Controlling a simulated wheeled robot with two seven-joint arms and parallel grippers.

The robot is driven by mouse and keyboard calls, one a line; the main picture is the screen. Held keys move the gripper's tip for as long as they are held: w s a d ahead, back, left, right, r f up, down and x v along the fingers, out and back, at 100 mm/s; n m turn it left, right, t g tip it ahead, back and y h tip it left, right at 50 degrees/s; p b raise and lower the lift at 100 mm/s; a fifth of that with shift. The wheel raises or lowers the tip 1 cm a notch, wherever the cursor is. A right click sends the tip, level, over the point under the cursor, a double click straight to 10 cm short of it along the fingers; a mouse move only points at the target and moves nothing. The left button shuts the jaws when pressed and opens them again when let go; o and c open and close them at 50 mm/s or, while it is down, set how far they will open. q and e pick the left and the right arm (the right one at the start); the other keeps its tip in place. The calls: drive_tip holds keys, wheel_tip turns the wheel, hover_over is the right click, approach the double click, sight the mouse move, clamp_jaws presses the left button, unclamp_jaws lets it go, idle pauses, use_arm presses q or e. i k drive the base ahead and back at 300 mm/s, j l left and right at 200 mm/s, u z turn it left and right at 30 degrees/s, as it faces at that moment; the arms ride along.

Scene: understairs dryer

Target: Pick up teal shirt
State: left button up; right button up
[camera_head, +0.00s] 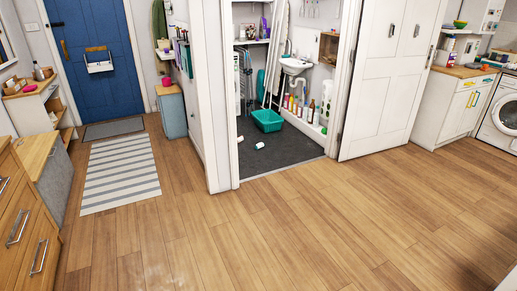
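I cannot make out a teal shirt anywhere in this view. A teal plastic basket (267,121) sits on the dark floor of the open closet. Its inside is too small to read clearly. A white front-loading machine (503,117) with a round door stands at the right edge, partly cut off. Neither of my grippers shows in the view.
Wide wooden floor (290,235) in front is clear. The closet's white door (388,75) stands open. Small white items (259,145) lie on the closet floor. A drawer unit (25,220) stands at left, near a striped rug (120,172) and blue door (92,55).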

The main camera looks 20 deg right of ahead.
sight(260, 144)
drive_tip(key=i+l+z, duration=0.3)
drive_tip(key=i, duration=0.2)
drive_tip(key=i+l+z, duration=0.2)
drive_tip(key=i+z, duration=0.15)
drive_tip(key=i, duration=0.15)
drive_tip(key=i+z, duration=0.3)
drive_tip(key=i, duration=2.9)
drive_tip(key=i+l+u, duration=0.15)
drive_tip(key=i, duration=0.25)
drive_tip(key=i+l+u, duration=0.1)
drive_tip(key=i, duration=0.35)
drive_tip(key=i+l+u, duration=0.15)
drive_tip(key=i, duration=0.25)
drive_tip(key=i+l+u, duration=0.1)
drive_tip(key=i+l, duration=0.15)
drive_tip(key=i, duration=0.15)
